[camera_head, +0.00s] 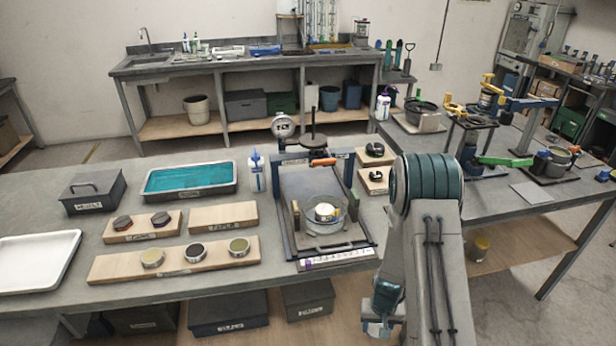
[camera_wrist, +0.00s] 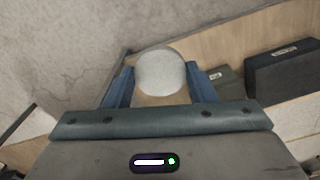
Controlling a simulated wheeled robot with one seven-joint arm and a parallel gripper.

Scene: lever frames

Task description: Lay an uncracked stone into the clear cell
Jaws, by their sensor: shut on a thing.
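My gripper (camera_wrist: 160,88) is shut on a pale grey round disc (camera_wrist: 160,70), which looks like a stone. No crack shows on the face I see. In the head view my gripper (camera_head: 378,328) hangs low, in front of the table's near edge, and the disc cannot be made out there. The clear cell (camera_head: 341,214) stands on the lever frame's base (camera_head: 305,180), right of the middle of the table, with something pale and round inside. My gripper is well apart from it, below and to its right.
A long board (camera_head: 120,267) carries several round tins. Behind it are a small board with two dark pieces (camera_head: 122,223) and a bare board (camera_head: 222,217). A teal-filled tray (camera_head: 190,178), a dark lidded box (camera_head: 93,192) and a white tray (camera_head: 35,262) stand left. The frame's uprights flank the cell.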

